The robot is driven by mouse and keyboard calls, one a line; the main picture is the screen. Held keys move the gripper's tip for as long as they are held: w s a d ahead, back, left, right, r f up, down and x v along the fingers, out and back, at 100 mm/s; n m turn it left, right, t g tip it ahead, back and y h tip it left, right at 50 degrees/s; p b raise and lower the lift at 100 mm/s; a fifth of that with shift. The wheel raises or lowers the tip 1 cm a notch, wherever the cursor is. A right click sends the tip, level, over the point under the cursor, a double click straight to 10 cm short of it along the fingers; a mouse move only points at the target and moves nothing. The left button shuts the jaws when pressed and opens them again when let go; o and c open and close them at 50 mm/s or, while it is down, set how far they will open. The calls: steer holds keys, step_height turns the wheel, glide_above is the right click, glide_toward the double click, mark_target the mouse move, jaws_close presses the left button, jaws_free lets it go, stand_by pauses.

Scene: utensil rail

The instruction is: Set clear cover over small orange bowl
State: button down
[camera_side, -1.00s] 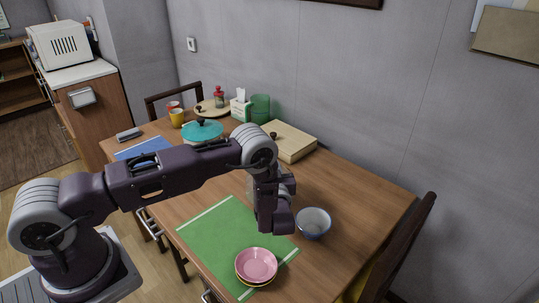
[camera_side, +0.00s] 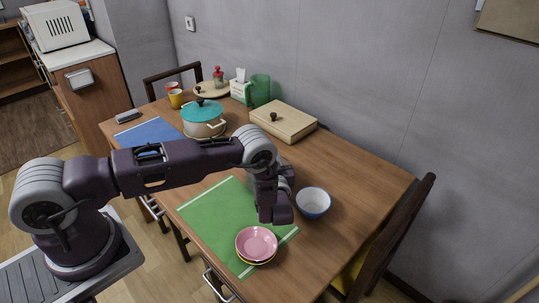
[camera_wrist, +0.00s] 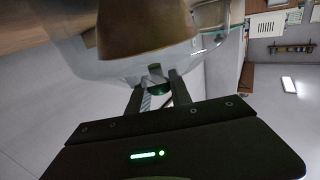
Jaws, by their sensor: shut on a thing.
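My gripper (camera_wrist: 155,88) is shut on the dark green knob of a clear cover (camera_wrist: 222,48) in the wrist view. The cover is a transparent dome, and its rim curves past the right side of that view. The small orange bowl (camera_wrist: 145,30) shows brownish-orange through the dome; the top of the frame cuts it off. I cannot tell whether the cover's rim touches the table. In the side view my wrist (camera_side: 272,205) is low over the table beside the green mat, and my arm hides the orange bowl and most of the cover.
A blue-and-white bowl (camera_side: 313,203) stands close right of my wrist. A pink bowl (camera_side: 256,243) sits stacked on a yellow one on the green mat (camera_side: 215,220). A wooden box (camera_side: 284,122) and teal-lidded pot (camera_side: 203,120) stand farther back. The table's right part is bare.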

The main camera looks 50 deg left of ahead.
steer(key=shift+f, duration=0.25)
steer(key=c, duration=1.1)
jaws_free()
